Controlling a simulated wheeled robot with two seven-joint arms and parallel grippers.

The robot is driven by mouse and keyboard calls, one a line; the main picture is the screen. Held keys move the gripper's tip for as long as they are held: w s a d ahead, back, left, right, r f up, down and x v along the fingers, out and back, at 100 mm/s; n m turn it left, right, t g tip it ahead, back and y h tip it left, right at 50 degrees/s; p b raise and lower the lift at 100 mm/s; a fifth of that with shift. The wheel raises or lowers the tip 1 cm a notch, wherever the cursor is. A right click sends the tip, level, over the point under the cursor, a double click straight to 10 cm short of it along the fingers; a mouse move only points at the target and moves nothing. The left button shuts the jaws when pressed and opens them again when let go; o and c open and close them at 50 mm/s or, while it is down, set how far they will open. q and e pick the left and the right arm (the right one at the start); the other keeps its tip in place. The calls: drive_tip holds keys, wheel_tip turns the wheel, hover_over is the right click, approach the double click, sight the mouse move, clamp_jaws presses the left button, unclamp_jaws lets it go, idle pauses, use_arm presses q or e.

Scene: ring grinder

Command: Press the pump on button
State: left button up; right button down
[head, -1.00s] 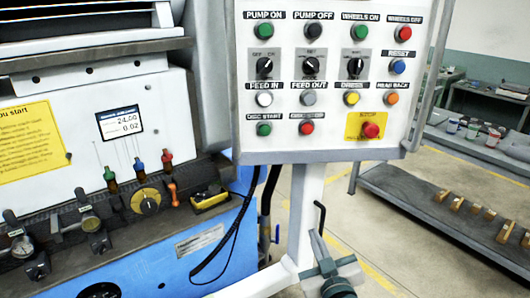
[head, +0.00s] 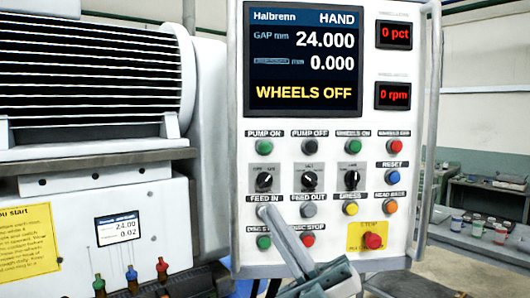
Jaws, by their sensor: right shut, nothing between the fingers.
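The green pump on button (head: 264,147) is at the upper left of the button rows on the white control panel (head: 330,245), under its "PUMP ON" label. My right gripper (head: 269,213) reaches up from below with its fingers shut and empty. Its tips appear over the feed in button, below the pump on button in the picture. Whether the tips touch the panel cannot be told. The pump on button is in full view, with nothing in front of it. My left gripper is not in view.
The pump off button (head: 308,146) is just right of pump on, and a row of black selector knobs (head: 309,180) lies below. A red stop button (head: 372,241) is at lower right. The screen (head: 303,60) reads "WHEELS OFF". A metal rail (head: 427,130) runs along the panel's right side.

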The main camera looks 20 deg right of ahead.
sight(265, 147)
drive_tip(key=s+a+r+n+g, duration=0.1)
drive_tip(key=a+r+n+g, duration=0.3)
drive_tip(key=a+n+g, duration=0.8)
drive_tip(key=w+d+r+t+h, duration=0.3)
drive_tip(key=w+d+h, duration=0.1)
drive_tip(key=d+h, duration=0.2)
drive_tip(key=w+d+r+m+t+h, duration=0.1)
drive_tip(key=w+d+r+t+h, duration=0.2)
drive_tip(key=w+d+h, duration=0.2)
drive_tip(key=d+h, duration=0.1)
drive_tip(key=d, duration=0.2)
drive_tip(key=shift+d+m, duration=0.3)
drive_tip(key=shift+d, duration=0.1)
drive_tip(key=shift+w, duration=0.15)
drive_tip(key=shift+w+d+p, duration=0.3)
drive_tip(key=shift+w+p, duration=0.1)
drive_tip(key=shift+w, duration=1)
drive_tip(key=shift+w+d+p, duration=0.35)
drive_tip(key=shift+w, duration=1)
drive_tip(key=shift+w+d+p, duration=0.3)
drive_tip(key=shift+w+p, duration=0.1)
drive_tip(key=shift+w, duration=1)
